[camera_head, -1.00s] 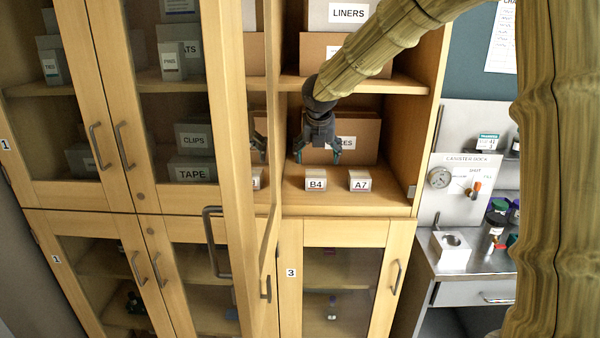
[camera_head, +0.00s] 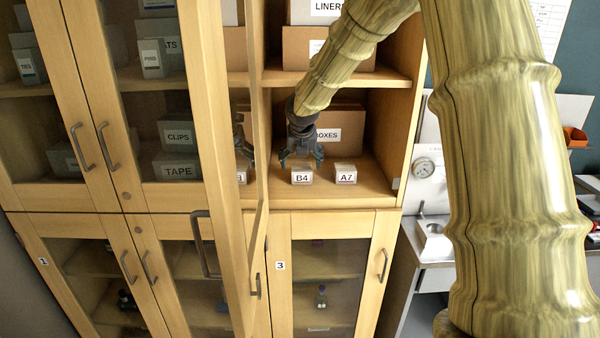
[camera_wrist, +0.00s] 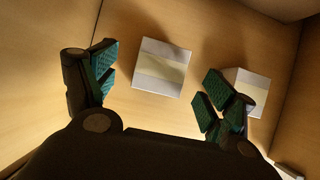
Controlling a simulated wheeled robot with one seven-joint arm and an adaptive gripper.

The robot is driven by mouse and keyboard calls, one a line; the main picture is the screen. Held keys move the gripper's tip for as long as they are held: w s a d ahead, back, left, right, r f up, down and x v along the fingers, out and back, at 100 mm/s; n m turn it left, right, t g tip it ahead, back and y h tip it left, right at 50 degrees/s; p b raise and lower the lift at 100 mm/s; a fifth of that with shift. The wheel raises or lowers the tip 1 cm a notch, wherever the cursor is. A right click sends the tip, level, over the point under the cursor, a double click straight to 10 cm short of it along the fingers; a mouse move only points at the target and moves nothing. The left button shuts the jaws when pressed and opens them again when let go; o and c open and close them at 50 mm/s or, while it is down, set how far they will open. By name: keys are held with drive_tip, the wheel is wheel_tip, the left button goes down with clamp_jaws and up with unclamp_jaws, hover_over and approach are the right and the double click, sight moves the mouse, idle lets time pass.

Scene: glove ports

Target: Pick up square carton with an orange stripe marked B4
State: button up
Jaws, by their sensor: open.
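The small carton marked B4 (camera_head: 302,177) stands on the open cabinet shelf, label facing out. My gripper (camera_head: 301,162) is open, pointing down just above and behind it, with fingers spread to either side. In the wrist view a pale square carton (camera_wrist: 150,83), apparently B4, lies between my open fingers (camera_wrist: 158,78), a little beyond the tips; I see no contact. A cream-yellow band crosses its top; no clear orange shows. The carton marked A7 (camera_head: 346,176) stands to the right. A similar carton (camera_wrist: 250,84) is partly behind my right finger in the wrist view.
A large box marked BOXES (camera_head: 340,133) stands behind the cartons. The open glass door (camera_head: 258,130) is close on the left, with what looks like a reflection of my gripper. The cabinet's right side wall (camera_head: 400,120) and upper shelf (camera_head: 345,80) bound the space.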

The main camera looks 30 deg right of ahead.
sight(302, 167)
drive_tip(key=shift+s+d, duration=0.2)
drive_tip(key=shift+s, duration=0.1)
drive_tip(key=shift+d+f+p, duration=0.15)
drive_tip(key=shift+f+p, duration=0.15)
drive_tip(key=shift+p, duration=0.1)
drive_tip(key=w+f, duration=0.2)
drive_tip(key=shift+d+f, duration=0.2)
drive_tip(key=shift+f, duration=0.1)
drive_tip(key=shift+s+r, duration=0.3)
drive_tip(key=shift+s, duration=0.05)
drive_tip(key=shift+w+f, duration=0.2)
drive_tip(key=shift+w, duration=0.05)
drive_tip(key=c, duration=1.1)
drive_tip(key=shift+s+r, duration=0.1)
drive_tip(key=shift+s, duration=0.05)
drive_tip(key=shift+c, duration=0.2)
